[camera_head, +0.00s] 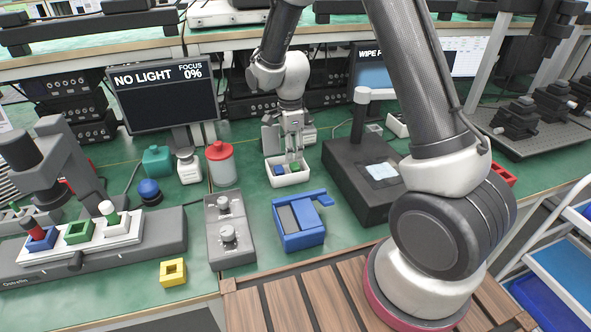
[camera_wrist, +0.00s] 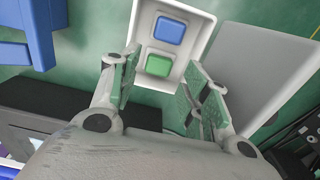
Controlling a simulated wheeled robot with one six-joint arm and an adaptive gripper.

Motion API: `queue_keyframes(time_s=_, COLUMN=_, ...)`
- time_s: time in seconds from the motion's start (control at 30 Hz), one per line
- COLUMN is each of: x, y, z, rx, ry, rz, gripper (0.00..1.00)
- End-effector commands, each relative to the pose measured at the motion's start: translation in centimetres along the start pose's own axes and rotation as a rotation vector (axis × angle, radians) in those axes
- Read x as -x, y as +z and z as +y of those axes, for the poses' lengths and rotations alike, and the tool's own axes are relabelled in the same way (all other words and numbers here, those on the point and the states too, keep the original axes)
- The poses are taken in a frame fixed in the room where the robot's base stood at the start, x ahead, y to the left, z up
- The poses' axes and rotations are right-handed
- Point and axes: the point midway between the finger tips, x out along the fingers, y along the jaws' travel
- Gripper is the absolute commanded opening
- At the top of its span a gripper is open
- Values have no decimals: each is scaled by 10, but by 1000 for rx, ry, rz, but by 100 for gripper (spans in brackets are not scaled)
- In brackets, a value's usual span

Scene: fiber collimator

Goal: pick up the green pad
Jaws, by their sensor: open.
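The green pad (camera_wrist: 159,65) lies in a small white tray (camera_wrist: 203,23), beside a blue pad (camera_wrist: 169,30). In the head view the green pad (camera_head: 294,167) shows only in part, just below my gripper's fingertips. My gripper (camera_head: 293,153) points down over the tray. In the wrist view my gripper (camera_wrist: 160,88) has its two fingers spread wide, one on each side of the tray's near end, with nothing between them. The green pad sits a little ahead of the gap between the fingers. I cannot tell the exact height of the fingertips above the pad.
A blue holder (camera_head: 298,222) stands in front of the tray. A black box device (camera_head: 346,170) stands to its right, and a red-lidded jar (camera_head: 221,163) to its left. A grey block with knobs (camera_head: 228,235) is at front left. A monitor (camera_head: 167,97) stands behind.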

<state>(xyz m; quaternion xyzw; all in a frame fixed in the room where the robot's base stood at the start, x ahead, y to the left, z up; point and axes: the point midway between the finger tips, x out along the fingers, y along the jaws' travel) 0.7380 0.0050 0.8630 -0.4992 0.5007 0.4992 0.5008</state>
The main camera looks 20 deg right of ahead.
Motion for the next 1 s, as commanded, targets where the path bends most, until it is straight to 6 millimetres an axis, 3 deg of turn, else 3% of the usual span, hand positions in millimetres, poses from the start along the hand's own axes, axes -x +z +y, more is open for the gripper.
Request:
queue_keyframes(time_s=0.33, x=-50, y=-5, z=-2, rx=3, ry=2, rz=1, gripper=46)
queue_keyframes(time_s=0.63, x=-55, y=-5, z=-2, rx=3, ry=0, rz=0, gripper=46)
queue_keyframes(time_s=0.8, x=-55, y=-5, z=-2, rx=3, ry=0, rz=0, gripper=19)
queue_keyframes(time_s=1.0, x=-55, y=-5, z=-2, rx=3, ry=0, rz=0, gripper=19)
